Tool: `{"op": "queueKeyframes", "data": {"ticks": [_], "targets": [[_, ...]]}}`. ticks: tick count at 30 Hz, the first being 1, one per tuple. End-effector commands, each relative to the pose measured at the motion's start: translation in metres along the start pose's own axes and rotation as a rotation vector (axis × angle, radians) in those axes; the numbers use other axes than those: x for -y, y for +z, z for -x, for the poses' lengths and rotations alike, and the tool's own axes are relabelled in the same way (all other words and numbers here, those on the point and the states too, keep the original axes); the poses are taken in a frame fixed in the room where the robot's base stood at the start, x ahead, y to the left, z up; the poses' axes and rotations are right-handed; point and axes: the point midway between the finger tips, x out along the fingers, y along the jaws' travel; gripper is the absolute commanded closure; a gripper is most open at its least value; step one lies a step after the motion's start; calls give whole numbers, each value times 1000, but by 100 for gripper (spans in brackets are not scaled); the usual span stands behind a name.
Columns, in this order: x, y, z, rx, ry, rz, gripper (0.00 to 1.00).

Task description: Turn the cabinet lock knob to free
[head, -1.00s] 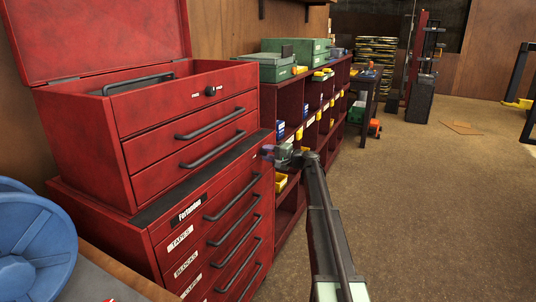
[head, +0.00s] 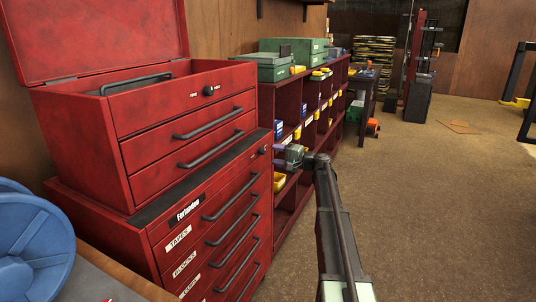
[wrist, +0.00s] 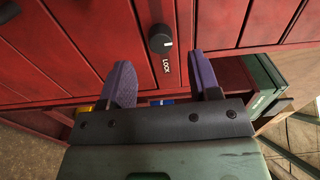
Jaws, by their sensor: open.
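The dark round lock knob (head: 263,150) sits at the top right of the lower red cabinet's (head: 160,232) front. In the wrist view the knob (wrist: 160,39) is near the top centre, with a pale mark on its face towards the word LOCK. My gripper (head: 279,156) is just right of the knob in the head view, apart from it. In the wrist view its two purple fingers (wrist: 159,58) are spread and empty, and the knob lies ahead between their lines. No FREE label is readable in the wrist view.
A red tool chest (head: 160,115) with an open lid and its own small knob (head: 208,90) stands on the cabinet. Red shelving (head: 290,100) with bins is behind my gripper. A blue reel (head: 35,250) is at lower left.

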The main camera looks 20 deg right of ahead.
Motion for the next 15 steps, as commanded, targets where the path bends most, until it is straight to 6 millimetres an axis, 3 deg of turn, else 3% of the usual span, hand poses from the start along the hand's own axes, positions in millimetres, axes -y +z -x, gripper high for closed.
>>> {"op": "queueKeyframes", "data": {"ticks": [3, 6, 15], "targets": [[0, 1, 31, -2, 0, 0, 43], [0, 1, 48, -1, 0, 0, 43], [0, 0, 59, 1, 0, 0, 43]]}}
